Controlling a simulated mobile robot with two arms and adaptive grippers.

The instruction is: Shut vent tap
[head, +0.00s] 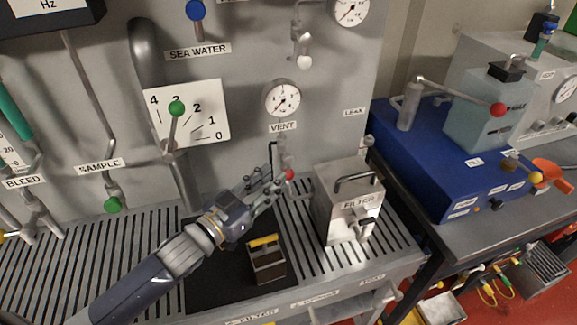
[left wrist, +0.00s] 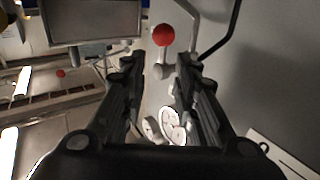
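The vent tap has a red ball knob (head: 289,174) and hangs below the VENT label (head: 283,127) and its round gauge (head: 282,99). My left gripper (head: 272,182) reaches in from the left, with its fingertips close beside the red knob. In the left wrist view the red knob (left wrist: 163,35) shows between and just beyond the tips of my left gripper (left wrist: 160,64). The two fingers are apart with a gap between them, and nothing is clasped. I cannot tell whether a finger touches the knob. My right gripper is out of view.
A metal FILTER box (head: 348,203) stands just right of the vent tap. A small block with a yellow top (head: 266,258) sits on the dark mat (head: 212,287) below my left gripper. A green-knobbed lever (head: 176,108) is on the panel to the left.

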